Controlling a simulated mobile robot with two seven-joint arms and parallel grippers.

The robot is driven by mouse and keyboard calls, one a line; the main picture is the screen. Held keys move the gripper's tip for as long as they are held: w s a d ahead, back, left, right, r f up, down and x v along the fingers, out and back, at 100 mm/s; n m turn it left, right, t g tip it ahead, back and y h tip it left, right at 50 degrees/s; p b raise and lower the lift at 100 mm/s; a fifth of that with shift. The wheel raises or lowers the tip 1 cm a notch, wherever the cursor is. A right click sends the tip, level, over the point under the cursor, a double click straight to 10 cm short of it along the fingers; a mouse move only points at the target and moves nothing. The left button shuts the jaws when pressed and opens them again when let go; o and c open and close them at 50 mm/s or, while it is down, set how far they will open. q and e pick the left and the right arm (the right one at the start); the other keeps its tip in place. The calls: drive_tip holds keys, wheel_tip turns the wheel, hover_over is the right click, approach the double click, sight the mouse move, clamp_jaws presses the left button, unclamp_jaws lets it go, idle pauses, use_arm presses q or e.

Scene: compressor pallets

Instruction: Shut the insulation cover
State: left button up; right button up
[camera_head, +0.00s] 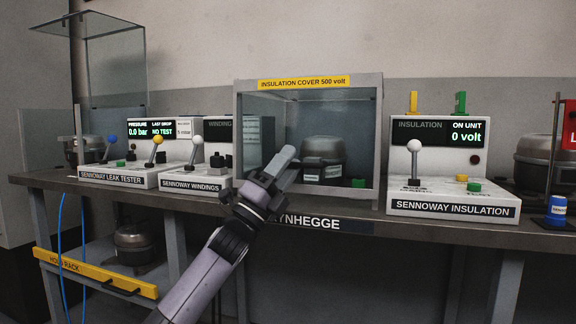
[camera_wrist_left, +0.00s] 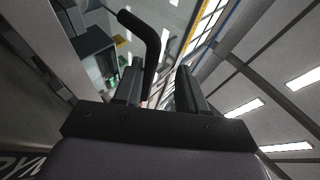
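The insulation cover (camera_head: 372,140) is a grey-framed, see-through box with a yellow label on its top edge, at the middle of the bench in the head view. A dark compressor (camera_head: 322,156) stands inside it. I cannot tell whether its front is closed. My left gripper (camera_head: 287,160) is in front of the cover's lower left part, hiding some of it. In the left wrist view the gripper (camera_wrist_left: 160,88) has a gap between its fingers. A black bent handle (camera_wrist_left: 152,42) rises close by the left-hand finger; contact is unclear. My right gripper is not in view.
The insulation tester (camera_head: 450,165) with a white-knobbed lever stands right of the cover. The windings tester (camera_head: 190,178) and leak tester (camera_head: 118,178) stand to the left. A raised clear hood (camera_head: 115,65) is at the back left. A yellow-edged rack (camera_head: 95,272) is below.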

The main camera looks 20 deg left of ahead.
use_arm(q)
drive_tip(key=p+v, duration=0.1)
drive_tip(key=v, duration=0.6)
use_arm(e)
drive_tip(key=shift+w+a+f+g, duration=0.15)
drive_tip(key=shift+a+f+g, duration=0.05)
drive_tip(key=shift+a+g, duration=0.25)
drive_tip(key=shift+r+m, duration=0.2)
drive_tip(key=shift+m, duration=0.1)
